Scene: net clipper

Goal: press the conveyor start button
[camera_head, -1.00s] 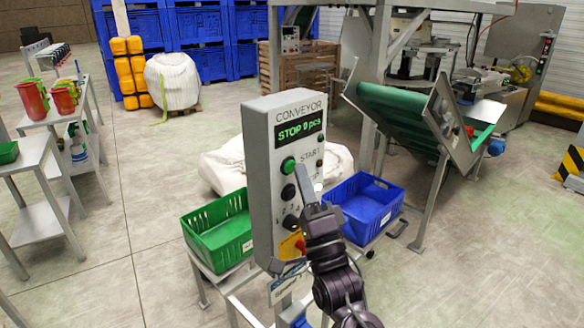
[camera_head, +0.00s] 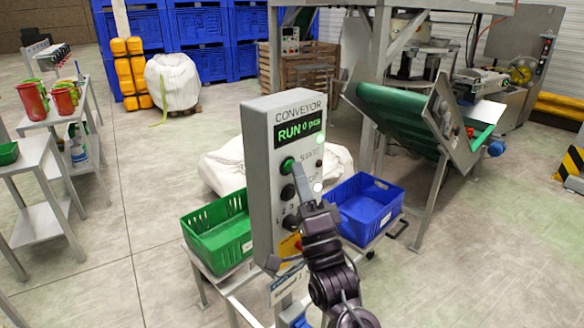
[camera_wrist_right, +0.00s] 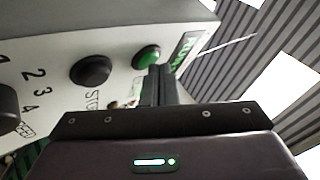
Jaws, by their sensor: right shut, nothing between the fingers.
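The grey conveyor control box (camera_head: 262,200) stands upright in the middle of the head view. Its display (camera_head: 299,132) reads RUN 0 pcs in green. The green start button (camera_head: 287,165) is on the front panel, with a black button (camera_head: 287,193) below it. My left gripper is not in view.
A green crate (camera_head: 204,247) stands left of the box and a blue crate (camera_head: 385,217) right of it. A green-belted conveyor (camera_head: 395,107) is behind to the right. A metal shelf (camera_head: 40,160) with red jugs is at the left. Open floor lies at front left.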

